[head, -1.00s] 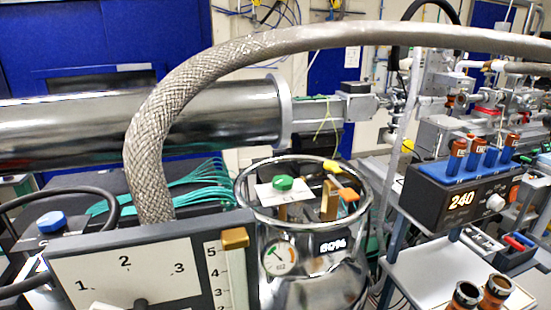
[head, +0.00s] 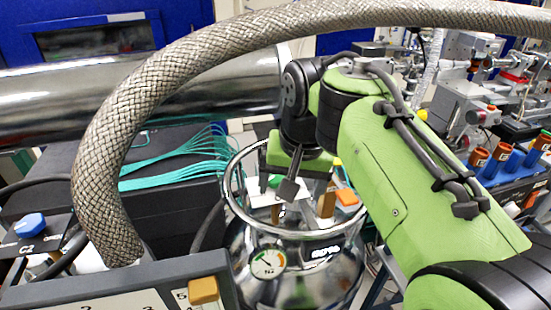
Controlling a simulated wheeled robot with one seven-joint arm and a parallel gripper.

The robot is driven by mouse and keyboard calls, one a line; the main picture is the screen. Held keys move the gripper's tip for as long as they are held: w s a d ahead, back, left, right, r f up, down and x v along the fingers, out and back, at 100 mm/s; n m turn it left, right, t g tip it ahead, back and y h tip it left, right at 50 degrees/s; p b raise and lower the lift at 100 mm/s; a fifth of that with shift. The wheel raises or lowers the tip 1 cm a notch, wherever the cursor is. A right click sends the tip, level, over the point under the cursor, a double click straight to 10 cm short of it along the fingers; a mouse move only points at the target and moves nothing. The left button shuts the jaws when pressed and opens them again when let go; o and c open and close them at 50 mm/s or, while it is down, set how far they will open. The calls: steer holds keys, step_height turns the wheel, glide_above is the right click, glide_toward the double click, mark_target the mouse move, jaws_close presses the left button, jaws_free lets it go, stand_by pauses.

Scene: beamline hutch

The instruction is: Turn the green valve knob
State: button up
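The green valve knob (head: 275,181) is on top of the shiny metal vessel (head: 300,262), inside its raised ring rim, in the head view. Only a small green part shows, beside a dark finger. My gripper (head: 290,188) points down over the vessel top, right at the knob in the picture. One dark finger shows clearly; the other is hidden or hard to make out. I cannot tell whether the finger touches the knob or whether the gripper is open or shut.
A thick braided hose (head: 104,185) arches across the left and top. A white card (head: 253,187), brass part (head: 326,203) and orange handle (head: 347,197) crowd the vessel top. A gauge (head: 268,263) is on its front. A dial panel (head: 130,290) stands front left.

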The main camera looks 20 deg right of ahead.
steer(key=w+r+m+g+p, duration=0.1)
steer(key=w+r+m+p, duration=0.1)
steer(key=w+r+p, duration=0.55)
steer(key=m+g+p, duration=0.2)
steer(key=m+p, duration=0.1)
steer(key=p, duration=0.1)
glide_above(275, 178)
steer(key=w, duration=0.1)
step_height(275, 178, down, 3)
step_height(275, 178, down, 16)
steer(key=b, duration=0.7)
steer(key=shift+d+r, duration=0.15)
steer(key=c, duration=1.1)
steer(key=shift+o, duration=0.2)
steer(key=shift+r, duration=0.1)
